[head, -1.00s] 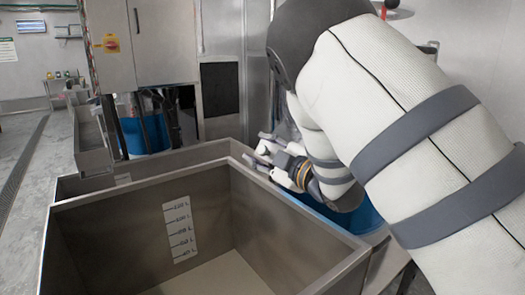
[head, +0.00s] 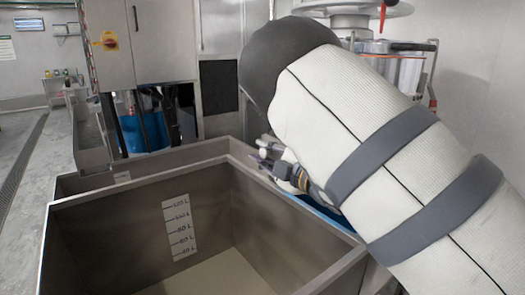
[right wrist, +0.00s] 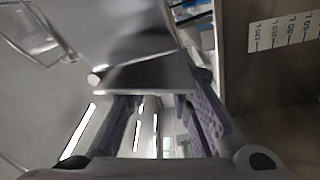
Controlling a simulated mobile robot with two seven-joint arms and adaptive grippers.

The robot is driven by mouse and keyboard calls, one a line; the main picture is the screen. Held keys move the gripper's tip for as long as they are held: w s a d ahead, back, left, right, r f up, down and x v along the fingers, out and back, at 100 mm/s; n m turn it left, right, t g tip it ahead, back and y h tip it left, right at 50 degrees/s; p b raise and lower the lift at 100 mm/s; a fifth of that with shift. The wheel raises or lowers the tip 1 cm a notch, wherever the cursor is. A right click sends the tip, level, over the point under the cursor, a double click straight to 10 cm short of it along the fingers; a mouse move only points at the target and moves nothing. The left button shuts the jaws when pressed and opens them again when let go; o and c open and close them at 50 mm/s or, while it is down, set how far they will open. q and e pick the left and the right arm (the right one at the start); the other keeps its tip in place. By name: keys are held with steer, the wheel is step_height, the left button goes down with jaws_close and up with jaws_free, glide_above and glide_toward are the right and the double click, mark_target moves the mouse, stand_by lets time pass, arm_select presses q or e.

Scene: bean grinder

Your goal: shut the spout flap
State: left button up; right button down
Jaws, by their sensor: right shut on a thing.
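My right gripper (head: 268,152) is just behind the far right rim of the large steel bin, mostly covered by my own arm in the head view. In the right wrist view, the purple-padded fingers of my right gripper (right wrist: 156,100) are shut on a flat grey metal plate, which looks like the spout flap (right wrist: 148,78). A broader shiny metal surface, apparently the spout (right wrist: 115,30), lies just beyond it. How far the flap stands open cannot be told. In the head view the flap and spout are hidden. My left gripper is not in view.
The steel bin (head: 100,195) with a litre scale (head: 180,228) fills the front. A blue container (head: 325,212) shows partly beside its right rim. A steel cabinet (head: 150,45) and a blue barrel (head: 145,132) stand behind. Open floor (head: 22,150) lies at left.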

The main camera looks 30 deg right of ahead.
steer(key=shift+d+f+n, duration=0.15)
steer(key=shift+d+n, duration=0.05)
steer(key=shift+n, duration=0.5)
steer(key=shift+d+f+n, duration=0.1)
steer(key=shift+d+n, duration=0.05)
steer(key=shift+n, duration=0.55)
steer(key=c, duration=1.4)
jaws_free()
steer(key=shift+c, duration=0.2)
steer(key=shift+d+f, duration=0.1)
steer(key=s+d, duration=0.1)
steer(key=s, duration=1.1)
